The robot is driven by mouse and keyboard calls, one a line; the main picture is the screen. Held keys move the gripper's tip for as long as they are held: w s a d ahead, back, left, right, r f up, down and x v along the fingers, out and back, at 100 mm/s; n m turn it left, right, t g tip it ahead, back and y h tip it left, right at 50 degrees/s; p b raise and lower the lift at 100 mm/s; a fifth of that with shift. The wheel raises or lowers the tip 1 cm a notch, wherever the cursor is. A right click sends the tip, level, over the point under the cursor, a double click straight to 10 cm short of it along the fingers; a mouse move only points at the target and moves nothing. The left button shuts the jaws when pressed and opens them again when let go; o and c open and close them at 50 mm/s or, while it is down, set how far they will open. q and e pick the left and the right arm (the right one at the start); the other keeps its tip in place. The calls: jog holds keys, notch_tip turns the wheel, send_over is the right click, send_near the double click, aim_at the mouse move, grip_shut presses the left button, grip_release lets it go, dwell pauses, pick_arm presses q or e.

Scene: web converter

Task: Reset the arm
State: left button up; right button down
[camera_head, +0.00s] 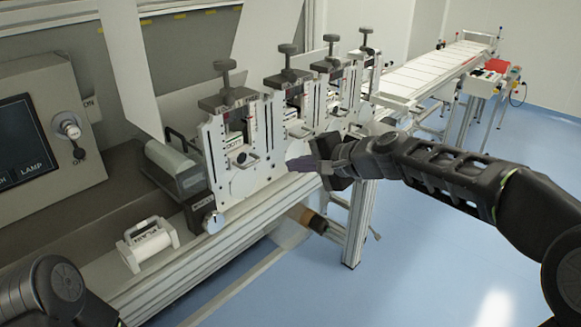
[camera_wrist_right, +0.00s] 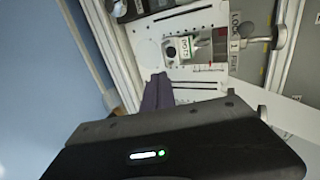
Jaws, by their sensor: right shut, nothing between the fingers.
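My right arm (camera_head: 455,175) comes in from the right, stretched toward the white upright plates of the machine. My right gripper (camera_head: 302,164) is shut and empty, its tips in front of the plates in the head view. I cannot tell whether they touch anything. In the right wrist view the shut fingers (camera_wrist_right: 157,94) show beyond the dark gripper body, beside a white plate (camera_wrist_right: 200,50) with a round dial and labels. Part of my left arm (camera_head: 45,292) shows at the bottom left; its gripper is out of view.
Several white plate units with black knobs (camera_head: 228,97) line the machine. A control panel (camera_head: 45,130) stands at the left, with a white handled block (camera_head: 148,243) on the ledge. A conveyor (camera_head: 435,72) and small cart (camera_head: 492,80) are behind. Blue floor (camera_head: 430,260) is open below my right arm.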

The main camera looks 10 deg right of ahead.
jog(key=s+d+f+n+g+h, duration=0.1)
jog(key=s+f+n+h, duration=0.15)
jog(key=f, duration=1.15)
jog(key=s+d+f+n+g+h, duration=0.15)
jog(key=s+f, duration=0.25)
jog(key=f, duration=1)
jog(key=s+a+f+n+g, duration=0.1)
jog(key=s+a+f+g, duration=0.1)
jog(key=s+f, duration=0.5)
jog(key=s+a+f+n+g, duration=0.1)
jog(key=s+a+f+g, duration=0.1)
jog(key=s+f, duration=0.5)
jog(key=s+a+f+n+g, duration=0.2)
jog(key=s+f, duration=0.6)
jog(key=s, duration=0.8)
jog(key=shift+s, duration=0.35)
